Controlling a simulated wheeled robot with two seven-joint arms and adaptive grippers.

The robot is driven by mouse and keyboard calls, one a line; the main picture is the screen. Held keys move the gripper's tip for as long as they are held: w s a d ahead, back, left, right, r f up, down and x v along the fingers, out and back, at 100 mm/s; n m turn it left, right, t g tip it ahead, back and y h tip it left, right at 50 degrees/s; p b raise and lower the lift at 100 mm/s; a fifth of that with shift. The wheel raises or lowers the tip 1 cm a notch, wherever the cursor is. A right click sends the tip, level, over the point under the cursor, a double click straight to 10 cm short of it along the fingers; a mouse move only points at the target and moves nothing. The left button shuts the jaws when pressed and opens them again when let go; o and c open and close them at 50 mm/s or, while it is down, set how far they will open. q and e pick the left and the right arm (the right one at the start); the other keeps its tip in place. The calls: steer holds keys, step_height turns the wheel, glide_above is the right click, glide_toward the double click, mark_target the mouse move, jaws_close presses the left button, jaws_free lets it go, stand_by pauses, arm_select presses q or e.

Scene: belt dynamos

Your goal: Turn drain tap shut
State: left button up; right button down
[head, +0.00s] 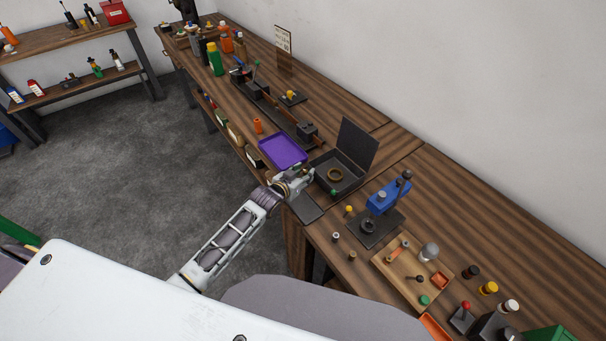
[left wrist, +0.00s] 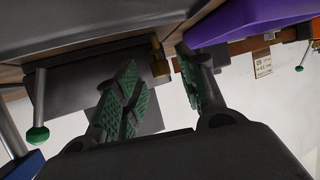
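A dark open box (head: 326,182) with a raised lid (head: 357,146) stands at the bench's front edge, with a brown ring (head: 335,175) inside. A small brass fitting (left wrist: 158,62), perhaps the drain tap, shows in the left wrist view beyond and between my fingertips. A lever with a green ball end (left wrist: 38,135) is left of them; a green knob (head: 334,191) shows at the box in the head view. My left gripper (head: 306,177) is beside the box's left front. In the wrist view my left gripper (left wrist: 165,85) is open, with green pads apart and nothing clearly between them. My right gripper is out of view.
A purple tray (head: 283,152) lies close to the left gripper. A blue press (head: 388,197) and a wooden tray (head: 400,262) with small parts stand right of the box. Small bottles and tools line the bench. The floor left of my arm is clear.

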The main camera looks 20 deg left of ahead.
arm_select(q)
steer(key=shift+s+a, duration=0.1)
steer(key=shift+s, duration=0.15)
steer(key=shift+v, duration=3.75)
steer(key=shift+r, duration=0.15)
